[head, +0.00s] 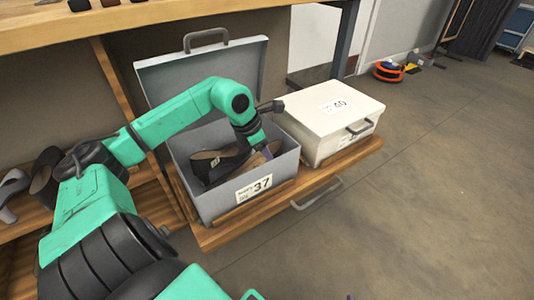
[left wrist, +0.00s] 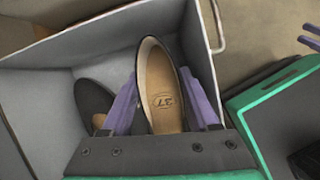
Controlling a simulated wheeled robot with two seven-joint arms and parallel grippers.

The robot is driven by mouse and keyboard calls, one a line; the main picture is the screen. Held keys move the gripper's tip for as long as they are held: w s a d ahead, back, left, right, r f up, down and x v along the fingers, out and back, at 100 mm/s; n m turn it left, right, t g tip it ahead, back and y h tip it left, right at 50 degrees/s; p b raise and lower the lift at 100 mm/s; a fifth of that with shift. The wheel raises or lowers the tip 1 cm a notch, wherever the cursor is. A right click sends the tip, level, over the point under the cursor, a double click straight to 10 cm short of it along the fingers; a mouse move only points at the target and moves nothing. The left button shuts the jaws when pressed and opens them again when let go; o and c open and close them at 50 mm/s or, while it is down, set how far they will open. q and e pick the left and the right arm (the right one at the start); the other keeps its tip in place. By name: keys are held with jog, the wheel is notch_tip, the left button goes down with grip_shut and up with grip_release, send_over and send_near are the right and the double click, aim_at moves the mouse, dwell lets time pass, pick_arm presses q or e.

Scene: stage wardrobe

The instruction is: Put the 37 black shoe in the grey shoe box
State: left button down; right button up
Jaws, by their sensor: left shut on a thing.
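The grey shoe box (head: 282,168) stands open on a pulled-out wooden shelf, with a "37" label on its front and its lid (head: 160,82) raised behind. My left gripper (head: 268,150) reaches down into the box. In the left wrist view, its purple fingers (left wrist: 160,112) are shut on a black shoe (left wrist: 152,52) with a tan insole marked 37. The held shoe is within the box walls; whether it touches the floor is unclear. Another black shoe (left wrist: 92,97) lies beside it in the box. Purple fingers, apparently my right gripper (left wrist: 311,36), show at the right edge, cut off.
A closed white box (head: 310,125) labelled 40 stands right beside the grey box. More shoes (head: 45,170) sit on the lower shelf at left. A wooden shelf top (head: 180,22) overhangs at the back. The floor (head: 440,180) at right is clear.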

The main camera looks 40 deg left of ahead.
pick_arm(q)
jog(key=shift+f+b, duration=0.35)
jog(key=shift+f, duration=0.05)
jog(key=shift+c, duration=0.3)
grip_release()
